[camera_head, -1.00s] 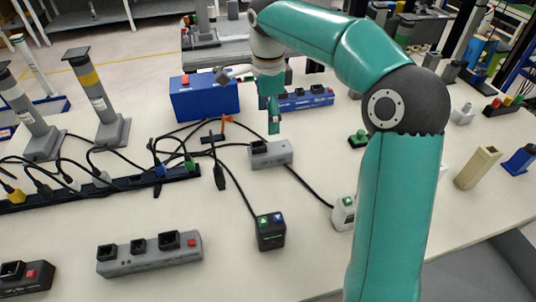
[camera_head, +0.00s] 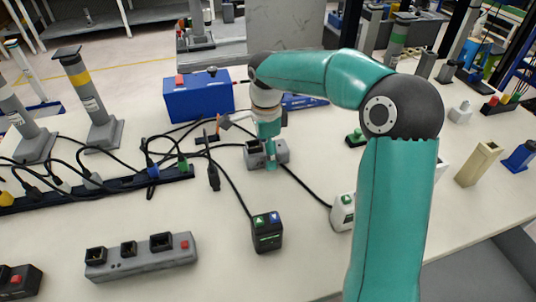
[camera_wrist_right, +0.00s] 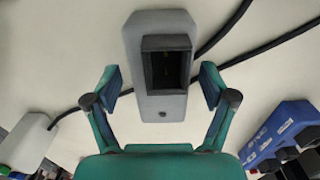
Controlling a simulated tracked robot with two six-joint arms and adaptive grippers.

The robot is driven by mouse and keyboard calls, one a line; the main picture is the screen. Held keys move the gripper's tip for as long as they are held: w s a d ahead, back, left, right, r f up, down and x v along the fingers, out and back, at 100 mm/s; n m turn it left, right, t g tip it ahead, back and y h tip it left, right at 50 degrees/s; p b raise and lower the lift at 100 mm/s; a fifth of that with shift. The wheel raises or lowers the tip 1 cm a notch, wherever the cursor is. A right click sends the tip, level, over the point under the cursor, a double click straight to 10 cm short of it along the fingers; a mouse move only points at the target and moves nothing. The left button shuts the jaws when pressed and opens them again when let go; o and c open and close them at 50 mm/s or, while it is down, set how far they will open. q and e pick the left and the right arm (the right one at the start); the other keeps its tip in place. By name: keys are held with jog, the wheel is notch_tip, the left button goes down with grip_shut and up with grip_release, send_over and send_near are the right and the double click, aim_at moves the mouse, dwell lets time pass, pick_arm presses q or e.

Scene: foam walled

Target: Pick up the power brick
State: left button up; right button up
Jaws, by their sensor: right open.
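A grey block with a black socket on top, which I take for the power brick (camera_head: 282,153), lies on the white table. In the right wrist view the grey block (camera_wrist_right: 158,112) lies lengthwise between the fingers, with bare table showing on both sides. My right gripper (camera_head: 269,162) is down at this block in the head view and hides part of it. In the wrist view the right gripper (camera_wrist_right: 159,85) is open, one finger on each side, apart from the block. My left gripper is not in view.
A blue box (camera_head: 198,98) and blue strip (camera_head: 303,102) stand behind. A black box (camera_head: 267,232) and white box (camera_head: 342,212) are in front, with cables around the block. A grey power strip (camera_head: 142,258) lies front left. Table is clear front right of the black box.

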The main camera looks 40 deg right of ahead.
jog(key=shift+c, duration=0.3)
jog(key=c, duration=1.3)
jog(key=shift+c, duration=0.3)
jog(key=shift+r, duration=0.2)
